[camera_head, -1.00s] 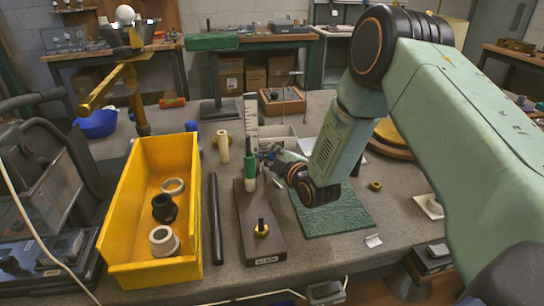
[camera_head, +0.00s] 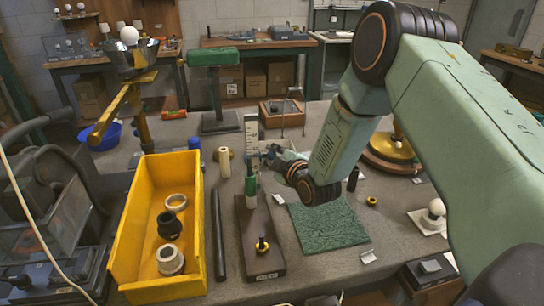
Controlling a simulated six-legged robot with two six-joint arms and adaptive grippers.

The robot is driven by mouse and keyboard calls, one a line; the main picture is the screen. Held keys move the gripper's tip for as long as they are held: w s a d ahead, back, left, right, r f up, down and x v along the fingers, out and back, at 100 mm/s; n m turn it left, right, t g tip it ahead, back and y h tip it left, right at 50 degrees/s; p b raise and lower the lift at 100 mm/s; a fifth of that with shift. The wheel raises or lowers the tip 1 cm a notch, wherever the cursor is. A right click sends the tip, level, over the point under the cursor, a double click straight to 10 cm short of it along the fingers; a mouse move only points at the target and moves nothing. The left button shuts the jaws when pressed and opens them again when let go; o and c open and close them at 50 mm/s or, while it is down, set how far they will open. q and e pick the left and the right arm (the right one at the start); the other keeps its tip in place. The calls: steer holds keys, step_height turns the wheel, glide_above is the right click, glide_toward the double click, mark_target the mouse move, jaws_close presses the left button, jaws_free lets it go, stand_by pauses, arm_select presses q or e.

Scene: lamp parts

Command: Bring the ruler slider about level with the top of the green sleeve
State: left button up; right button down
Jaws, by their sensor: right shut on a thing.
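The white ruler (camera_head: 251,134) stands upright at the far end of a dark base board (camera_head: 257,236). The green sleeve (camera_head: 250,186) stands upright just in front of the ruler. My right gripper (camera_head: 268,153) is at the right side of the ruler, higher in the picture than the sleeve's top. It is shut on the ruler slider, which is too small and too covered by the fingers to make out clearly. My left gripper is not in view.
A yellow bin (camera_head: 128,232) with several rings stands left, with a black rod (camera_head: 218,234) beside it. A cream cylinder (camera_head: 224,162) stands left of the ruler. A green mat (camera_head: 328,224) lies below my right wrist. A brass lamp arm (camera_head: 118,107) rises behind the bin.

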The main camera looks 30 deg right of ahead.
steer(key=shift+s+a+f, duration=0.1)
steer(key=shift+s+a, duration=0.05)
steer(key=c, duration=1.6)
jaws_free()
steer(key=o, duration=0.5)
steer(key=shift+a+r, duration=0.1)
steer(key=shift+r, duration=0.1)
steer(key=shift+f, duration=0.1)
steer(key=shift+d, duration=0.2)
steer(key=v, duration=1.2)
